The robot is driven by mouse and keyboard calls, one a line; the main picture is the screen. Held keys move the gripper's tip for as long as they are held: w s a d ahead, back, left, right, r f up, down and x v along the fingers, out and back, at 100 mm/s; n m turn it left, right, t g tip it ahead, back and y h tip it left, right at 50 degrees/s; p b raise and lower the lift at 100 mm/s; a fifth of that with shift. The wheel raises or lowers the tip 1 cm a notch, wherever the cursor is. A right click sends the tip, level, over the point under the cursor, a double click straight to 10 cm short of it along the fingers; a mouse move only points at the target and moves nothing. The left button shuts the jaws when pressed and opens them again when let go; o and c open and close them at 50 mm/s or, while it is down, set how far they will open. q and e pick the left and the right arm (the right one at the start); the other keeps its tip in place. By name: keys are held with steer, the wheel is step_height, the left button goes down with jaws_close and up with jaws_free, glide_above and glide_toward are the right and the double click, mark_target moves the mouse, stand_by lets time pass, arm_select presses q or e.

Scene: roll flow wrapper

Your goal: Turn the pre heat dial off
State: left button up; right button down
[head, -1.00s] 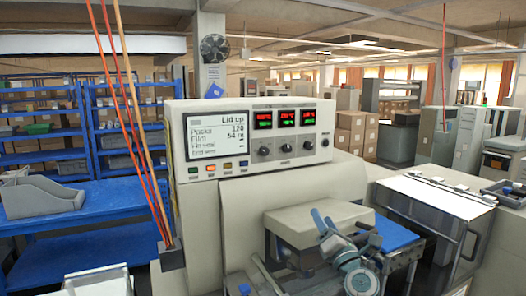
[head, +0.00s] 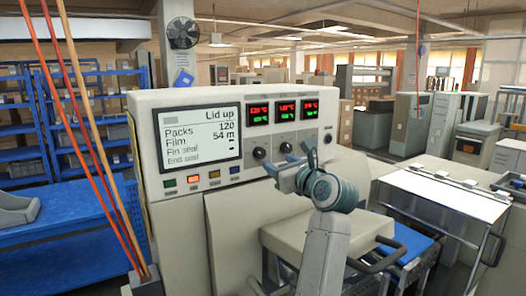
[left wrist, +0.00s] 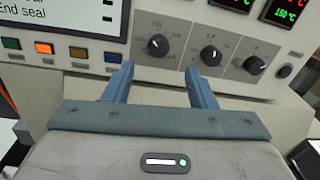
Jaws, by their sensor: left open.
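The control panel (head: 250,130) has a row of dark round dials below red and green displays. In the left wrist view the left dial (left wrist: 158,45), middle dial (left wrist: 210,56) and right dial (left wrist: 254,65) each carry a pale pointer mark. Their labels are too small to read, so I cannot tell which is the pre heat dial. My left gripper (head: 287,160) is open and empty in front of the dials. In the left wrist view its fingers (left wrist: 158,70) point at the panel, just below the left dial. In the head view the gripper hides the right dial.
A screen (head: 201,137) reads "Lid up", with several coloured buttons below it. A small dark knob (head: 328,139) sits right of the dials. Red and orange cords (head: 75,130) hang at the left. The machine's beige cover (head: 375,228) lies below my arm.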

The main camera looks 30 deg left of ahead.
mark_target(262, 154)
arm_select(q)
steer(key=p+x, duration=0.3)
steer(key=x, duration=0.5)
steer(key=shift+w+a+p, duration=0.15)
steer(key=shift+a+p, duration=0.1)
steer(key=shift+p, duration=0.15)
steer(key=shift+w+a+f, duration=0.1)
steer(key=shift+a, duration=0.05)
steer(key=c, duration=0.9)
steer(key=shift+f, duration=0.1)
steer(key=shift+c, duration=0.3)
